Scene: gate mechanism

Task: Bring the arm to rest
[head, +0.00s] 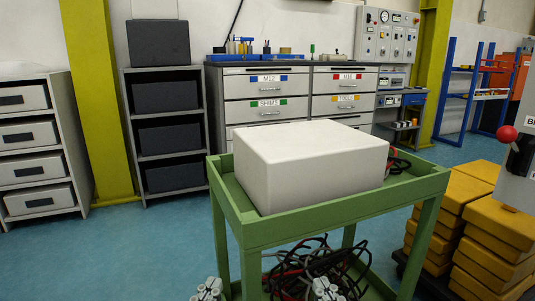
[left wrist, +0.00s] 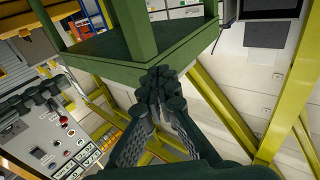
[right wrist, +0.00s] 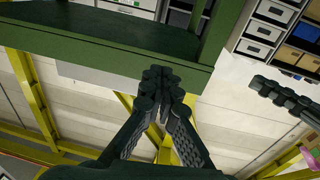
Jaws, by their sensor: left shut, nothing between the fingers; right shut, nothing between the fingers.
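My right gripper (head: 326,289) is also at the bottom edge of the head view, in front of the cart's lower cables. Its fingers are closed with nothing between them in the right wrist view (right wrist: 160,82). Most of both arms is out of the head view. Neither gripper visibly touches anything.
A green cart (head: 325,211) stands just ahead, carrying a large white box (head: 310,165), with tangled cables (head: 310,270) below. Yellow blocks (head: 497,232) are stacked at right, near a pale panel with a red knob (head: 507,134). Blue floor (head: 130,250) is clear at left.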

